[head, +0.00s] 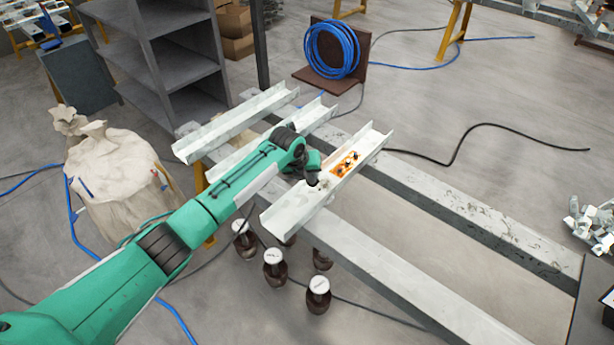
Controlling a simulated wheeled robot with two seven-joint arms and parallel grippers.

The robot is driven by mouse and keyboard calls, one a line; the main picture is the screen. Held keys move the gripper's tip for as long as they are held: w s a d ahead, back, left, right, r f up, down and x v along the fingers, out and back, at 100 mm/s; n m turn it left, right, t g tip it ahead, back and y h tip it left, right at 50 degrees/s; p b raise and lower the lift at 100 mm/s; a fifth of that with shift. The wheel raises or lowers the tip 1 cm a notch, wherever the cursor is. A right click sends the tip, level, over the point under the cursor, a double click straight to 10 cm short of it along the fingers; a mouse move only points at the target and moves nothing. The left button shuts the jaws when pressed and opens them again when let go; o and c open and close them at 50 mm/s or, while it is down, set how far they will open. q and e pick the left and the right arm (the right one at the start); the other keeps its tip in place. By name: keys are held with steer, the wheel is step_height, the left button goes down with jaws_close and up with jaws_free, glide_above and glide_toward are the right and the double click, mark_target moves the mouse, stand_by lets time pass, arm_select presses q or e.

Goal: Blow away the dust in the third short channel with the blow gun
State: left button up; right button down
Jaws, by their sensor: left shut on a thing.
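Three pale, short U-shaped channels lie side by side across two long beams: the left channel (235,122), the middle channel (313,117) and the right channel (290,208), nearest to me. My left arm reaches in over the middle channel. My left gripper (314,179) is small and dark here, just above the right channel, left of the orange patch. It is shut on what seems to be the blow gun, whose shape is mostly hidden by the wrist. My right gripper is not in view.
The long beams (480,225) run toward the lower right. Several dark round weights with pale tops (318,286) hang or stand below. A blue hose coil (335,48), grey shelves (165,50) and a beige sack (115,175) stand behind and left. A black cable (450,158) crosses the floor.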

arm_select(q)
steer(key=shift+w+d+b, duration=0.3)
steer(key=shift+w+b, duration=0.05)
steer(key=shift+w, duration=0.1)
steer(key=shift+w+d+f+b, duration=0.1)
steer(key=shift+w+d+b, duration=0.55)
steer(key=shift+b, duration=0.35)
